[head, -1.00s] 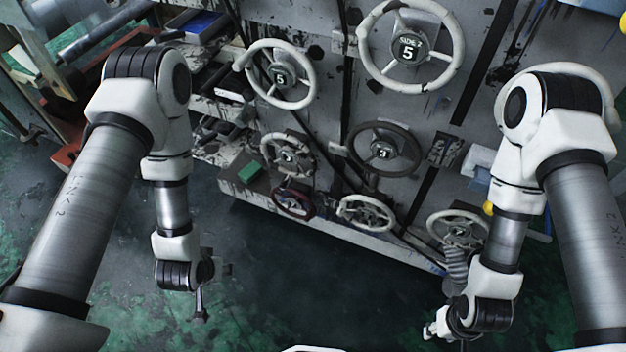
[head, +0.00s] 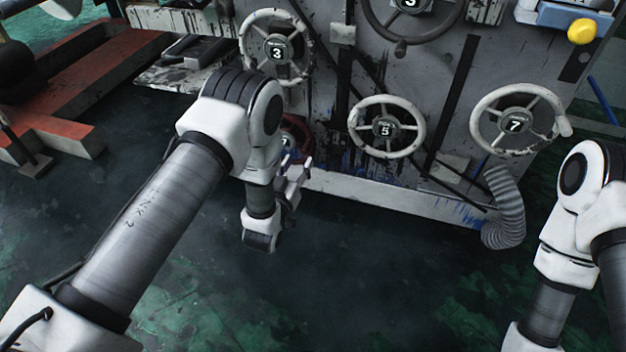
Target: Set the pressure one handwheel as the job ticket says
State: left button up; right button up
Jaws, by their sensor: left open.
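Several numbered handwheels are on the grey panel. I cannot read the small text above the numbers, so I cannot tell which one is pressure one. A white handwheel marked 5 (head: 387,151) is low in the middle. A white one marked 7 (head: 480,103) is at the right, and a white one marked 3 (head: 249,32) is at upper left. A dark red handwheel (head: 299,127) is mostly hidden behind my left arm. My left gripper (head: 297,174) is open just below and in front of the red wheel; contact cannot be told. My right gripper is out of view. No job ticket is readable.
A dark handwheel marked 3 (head: 450,22) is cut by the top edge. A ribbed grey hose (head: 505,205) hangs below wheel 7. A yellow knob (head: 581,31) is at upper right. A red-brown base (head: 85,85) lies at left. The green floor in front is clear.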

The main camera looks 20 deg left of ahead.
aim_at(304, 153)
pick_arm(q)
jog(key=w+b, duration=0.1)
jog(key=w, duration=0.1)
jog(key=w+b, duration=0.1)
jog(key=w, duration=0.1)
jog(key=w+f+b, duration=0.1)
jog(key=w, duration=0.1)
jog(key=shift+w+d, duration=0.1)
jog(key=shift+w, duration=0.25)
jog(key=shift+w+r, duration=0.1)
jog(key=shift+w, duration=0.45)
grip_shut()
